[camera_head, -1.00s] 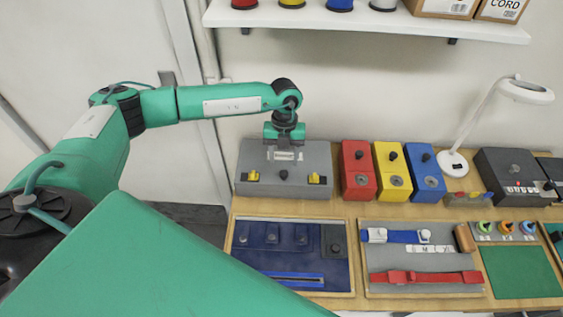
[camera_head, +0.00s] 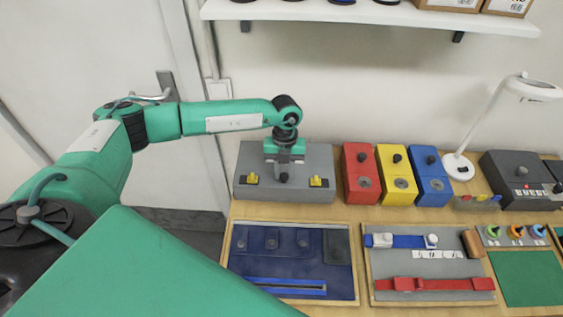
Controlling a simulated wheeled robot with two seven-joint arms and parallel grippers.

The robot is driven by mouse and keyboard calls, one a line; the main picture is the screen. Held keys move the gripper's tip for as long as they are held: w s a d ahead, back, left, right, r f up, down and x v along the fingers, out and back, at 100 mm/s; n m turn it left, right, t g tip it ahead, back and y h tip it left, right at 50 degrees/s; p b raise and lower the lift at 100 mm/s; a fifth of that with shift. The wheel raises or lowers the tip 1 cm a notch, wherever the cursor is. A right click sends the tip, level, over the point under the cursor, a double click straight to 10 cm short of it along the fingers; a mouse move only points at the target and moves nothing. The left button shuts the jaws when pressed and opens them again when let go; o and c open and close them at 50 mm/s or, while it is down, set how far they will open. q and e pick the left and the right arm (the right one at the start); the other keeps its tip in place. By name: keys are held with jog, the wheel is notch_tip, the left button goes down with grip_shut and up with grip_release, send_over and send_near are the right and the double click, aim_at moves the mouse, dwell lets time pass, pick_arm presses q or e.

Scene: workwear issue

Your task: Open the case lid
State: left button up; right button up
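The grey case (camera_head: 318,158) stands at the back left of the bench with its lid down. Two yellow latches, a left one (camera_head: 252,179) and a right one (camera_head: 318,182), sit on its front part. A dark knob (camera_head: 284,178) stands between them. My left gripper (camera_head: 284,169) points down over the middle of the case, right at the knob. Its fingers overlap the knob's upper part in view, so I cannot tell whether they are open or shut, or touching it. My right gripper is not in view.
Red (camera_head: 361,187), yellow (camera_head: 396,188) and blue (camera_head: 429,190) boxes stand close to the right of the case. A white lamp (camera_head: 460,166) and a dark box (camera_head: 520,195) are farther right. A blue tray (camera_head: 290,285) and a grey tray (camera_head: 463,266) lie in front. A shelf (camera_head: 370,14) hangs above.

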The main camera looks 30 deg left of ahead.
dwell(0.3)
pick_arm(q)
jog(key=shift+w+a+r+p, duration=0.15)
jog(key=shift+w+r+p, duration=0.15)
jog(key=shift+r, duration=0.45)
jog(key=shift+w+a+r+p, duration=0.2)
jog(key=shift+w+r, duration=0.1)
jog(key=shift+r, duration=0.4)
jog(key=shift+w+r, duration=0.1)
jog(key=shift+r, duration=0.05)
jog(key=shift+w+a+r, duration=0.15)
jog(key=shift+w+r, duration=0.2)
jog(key=shift+r, duration=0.2)
jog(key=shift+w+a+r, duration=0.15)
jog(key=shift+w+r, duration=0.15)
jog(key=shift+r, duration=0.25)
jog(key=shift+w, duration=0.1)
jog(key=shift+r, duration=0.1)
